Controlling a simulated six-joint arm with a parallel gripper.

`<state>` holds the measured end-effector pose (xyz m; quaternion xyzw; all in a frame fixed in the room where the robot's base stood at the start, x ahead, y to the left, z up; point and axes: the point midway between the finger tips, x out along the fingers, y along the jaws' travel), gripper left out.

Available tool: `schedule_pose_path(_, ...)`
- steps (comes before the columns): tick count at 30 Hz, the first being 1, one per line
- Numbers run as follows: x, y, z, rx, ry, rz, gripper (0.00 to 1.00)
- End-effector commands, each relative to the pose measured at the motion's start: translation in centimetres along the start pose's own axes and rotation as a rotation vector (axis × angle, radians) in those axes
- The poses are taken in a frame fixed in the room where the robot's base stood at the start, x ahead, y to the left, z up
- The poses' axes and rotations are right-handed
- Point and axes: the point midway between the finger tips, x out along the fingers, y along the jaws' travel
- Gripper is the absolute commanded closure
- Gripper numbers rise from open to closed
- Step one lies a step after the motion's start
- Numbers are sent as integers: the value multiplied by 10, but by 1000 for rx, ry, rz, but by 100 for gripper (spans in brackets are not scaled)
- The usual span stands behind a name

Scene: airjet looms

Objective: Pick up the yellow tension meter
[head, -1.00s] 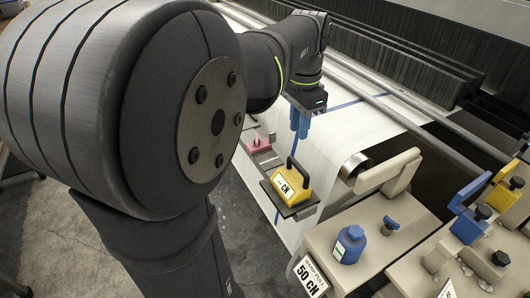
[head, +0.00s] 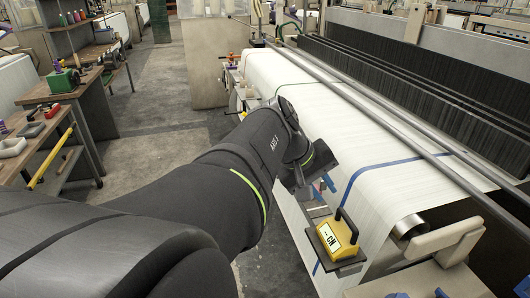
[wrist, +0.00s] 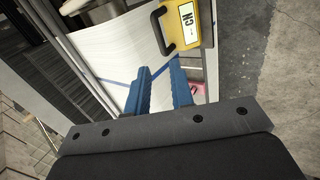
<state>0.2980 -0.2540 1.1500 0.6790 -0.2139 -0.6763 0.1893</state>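The yellow tension meter (head: 334,237) sits on a small dark shelf (head: 351,261) at the front edge of the white fabric. It has a black handle and a white label reading "CN". In the wrist view the meter (wrist: 186,27) is at the top, beyond the fingertips, with its black handle on the left. My gripper (wrist: 158,72) has two blue fingers standing apart with nothing between them. In the head view my gripper (head: 322,188) is just behind and above the meter, partly hidden by my wrist, and does not touch it.
A pink object (wrist: 197,88) shows beside the right finger. A beige bracket (head: 448,240) and a metal roller end (head: 409,227) stand right of the meter. Metal bars (head: 410,115) run above the fabric (head: 330,115). A workbench (head: 75,90) is at far left.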

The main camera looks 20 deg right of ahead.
Motion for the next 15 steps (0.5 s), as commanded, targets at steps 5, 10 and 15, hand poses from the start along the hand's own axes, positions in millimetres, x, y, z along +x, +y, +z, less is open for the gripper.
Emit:
schedule_pose_path(5,17,-1,0,-40,3,12,79)
schedule_pose_path(10,54,-1,1,-37,1,9,79)
schedule_pose_path(15,91,0,0,-37,1,9,79)
